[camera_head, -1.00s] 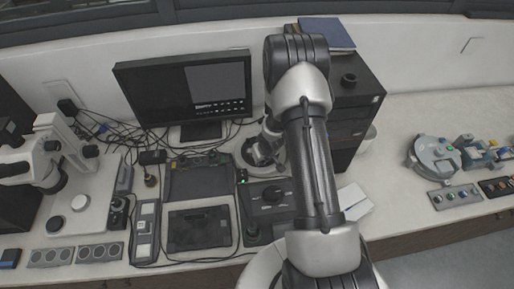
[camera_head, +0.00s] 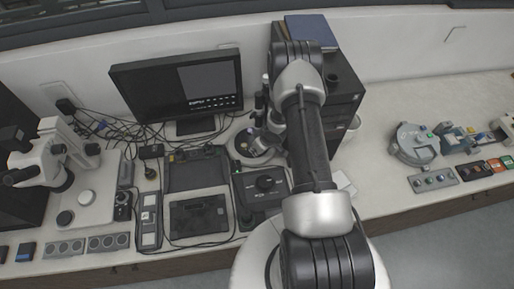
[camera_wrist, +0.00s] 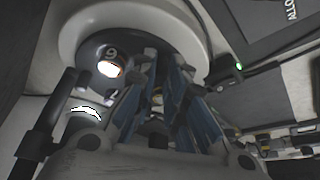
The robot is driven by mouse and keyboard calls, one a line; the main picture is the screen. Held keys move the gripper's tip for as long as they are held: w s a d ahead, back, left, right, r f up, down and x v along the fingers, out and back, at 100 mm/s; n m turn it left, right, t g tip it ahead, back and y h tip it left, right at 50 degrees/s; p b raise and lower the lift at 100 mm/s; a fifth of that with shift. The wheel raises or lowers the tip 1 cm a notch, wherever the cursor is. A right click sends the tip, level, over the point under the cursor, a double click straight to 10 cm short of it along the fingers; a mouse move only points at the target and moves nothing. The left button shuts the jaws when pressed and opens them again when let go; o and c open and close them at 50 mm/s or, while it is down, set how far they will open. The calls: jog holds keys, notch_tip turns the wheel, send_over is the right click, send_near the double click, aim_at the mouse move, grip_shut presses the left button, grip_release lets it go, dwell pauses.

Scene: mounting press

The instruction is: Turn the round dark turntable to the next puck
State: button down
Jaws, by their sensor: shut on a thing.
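The round dark turntable (camera_wrist: 88,50) sits inside a wide white ring (camera_wrist: 72,17) in the wrist view. A shiny puck (camera_wrist: 108,69) lies on it beside a light number mark that looks like a 9 or a 6. In the head view the turntable's ring (camera_head: 240,152) stands right of the monitor's base, partly behind my gripper (camera_head: 262,144). In the wrist view my gripper (camera_wrist: 166,70) reaches over the turntable with its blue-sided fingers close together. It is shut on part of the turntable; the fingers hide the exact grip spot.
A black control box (camera_head: 265,183) stands just in front of the turntable, and a dark cabinet (camera_head: 345,95) behind my arm. The monitor (camera_head: 180,85) and loose cables are to the left. A microscope (camera_head: 50,155) is far left.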

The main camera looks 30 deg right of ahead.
jog(key=shift+w+r, duration=0.1)
jog(key=c, duration=1.6)
grip_release()
jog(key=v, duration=1.2)
jog(key=shift+c, duration=0.5)
